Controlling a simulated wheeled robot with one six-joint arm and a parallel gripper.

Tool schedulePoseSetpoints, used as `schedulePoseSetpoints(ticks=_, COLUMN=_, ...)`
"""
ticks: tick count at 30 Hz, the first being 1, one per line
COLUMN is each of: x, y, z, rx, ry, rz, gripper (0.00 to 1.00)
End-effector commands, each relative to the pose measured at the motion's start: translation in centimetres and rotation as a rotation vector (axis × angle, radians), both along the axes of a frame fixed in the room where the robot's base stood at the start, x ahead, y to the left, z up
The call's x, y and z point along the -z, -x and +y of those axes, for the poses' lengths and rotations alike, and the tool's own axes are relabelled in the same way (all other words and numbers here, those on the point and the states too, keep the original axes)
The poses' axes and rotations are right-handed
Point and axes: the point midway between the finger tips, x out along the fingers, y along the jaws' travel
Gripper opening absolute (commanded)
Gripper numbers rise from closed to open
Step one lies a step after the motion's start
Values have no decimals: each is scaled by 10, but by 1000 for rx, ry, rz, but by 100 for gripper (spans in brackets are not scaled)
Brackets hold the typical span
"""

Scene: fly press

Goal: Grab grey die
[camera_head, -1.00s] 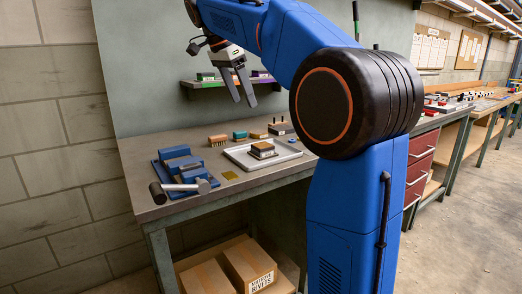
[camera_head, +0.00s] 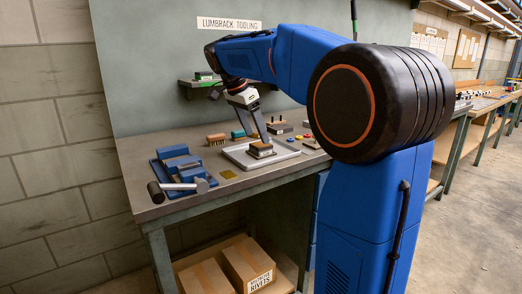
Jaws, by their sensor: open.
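A small block-shaped die (camera_head: 261,152) with a dark grey lower part and a brownish top sits on a light metal tray (camera_head: 236,157) on the bench. A grey block with upright pins (camera_head: 281,129) stands behind the tray to the right. I cannot tell for sure which of the two is the grey die. My gripper (camera_head: 257,136) points down over the tray, its fingers spread and reaching close to the top of the block on it. Whether the fingertips touch it is too small to tell.
Blue stepped blocks (camera_head: 176,160) and a hammer (camera_head: 180,186) lie at the bench's left front. A brush (camera_head: 216,139) and a teal block (camera_head: 238,134) stand behind the tray. A wall shelf (camera_head: 200,84) is above.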

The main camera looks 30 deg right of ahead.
Motion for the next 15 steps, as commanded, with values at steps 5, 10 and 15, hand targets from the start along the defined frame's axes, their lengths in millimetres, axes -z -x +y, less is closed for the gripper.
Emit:
schedulePoseSetpoints(ticks=5, x=24, y=5, z=-9, rx=1, ry=0, rz=3, gripper=69)
schedulePoseSetpoints(ticks=10, x=36, y=5, z=-14, rx=1, ry=0, rz=2, gripper=69)
schedulePoseSetpoints(ticks=15, x=38, y=4, z=-15, rx=0, ry=0, rz=1, gripper=69)
